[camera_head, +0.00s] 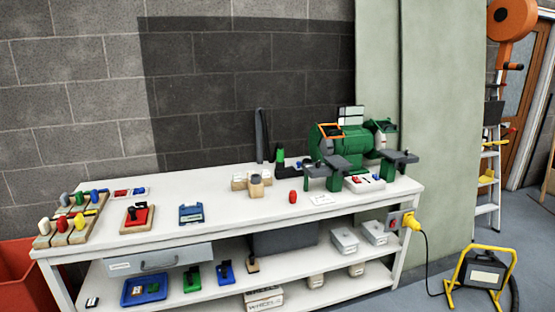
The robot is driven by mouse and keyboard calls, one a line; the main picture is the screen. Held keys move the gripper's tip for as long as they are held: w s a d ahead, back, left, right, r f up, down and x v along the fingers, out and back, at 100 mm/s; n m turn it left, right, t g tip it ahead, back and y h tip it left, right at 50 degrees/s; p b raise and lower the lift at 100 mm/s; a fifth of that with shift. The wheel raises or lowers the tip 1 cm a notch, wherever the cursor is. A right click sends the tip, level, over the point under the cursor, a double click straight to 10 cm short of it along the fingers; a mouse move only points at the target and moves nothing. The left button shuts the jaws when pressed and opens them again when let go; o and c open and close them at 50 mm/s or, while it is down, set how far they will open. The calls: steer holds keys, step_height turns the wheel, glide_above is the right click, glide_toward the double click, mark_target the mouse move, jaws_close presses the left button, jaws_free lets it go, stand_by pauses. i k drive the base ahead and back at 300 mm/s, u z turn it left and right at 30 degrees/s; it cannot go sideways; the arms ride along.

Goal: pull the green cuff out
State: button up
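Several green pieces are in view, and I cannot tell for sure which one is the cuff. An upright green piece (279,154) stands on a small black base at the back of the white workbench, left of the green bench grinder (345,143). A small green piece (80,196) sits among coloured pegs on the wooden rack at the bench's left end. Another green piece (191,279) stands on the lower shelf, beside a blue tray. My gripper is not in view, and nothing is seen touching these pieces.
The white workbench (240,222) stands against a block wall. A blue box (191,213), wooden blocks (239,182) and a red piece (293,197) lie on top. A red bin (22,285) is at left. A yellow-framed unit (485,272) with a cable stands on the floor at right.

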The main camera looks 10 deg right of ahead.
mark_target(280, 154)
steer(key=z, duration=0.05)
steer(key=i, duration=1)
steer(key=u, duration=0.05)
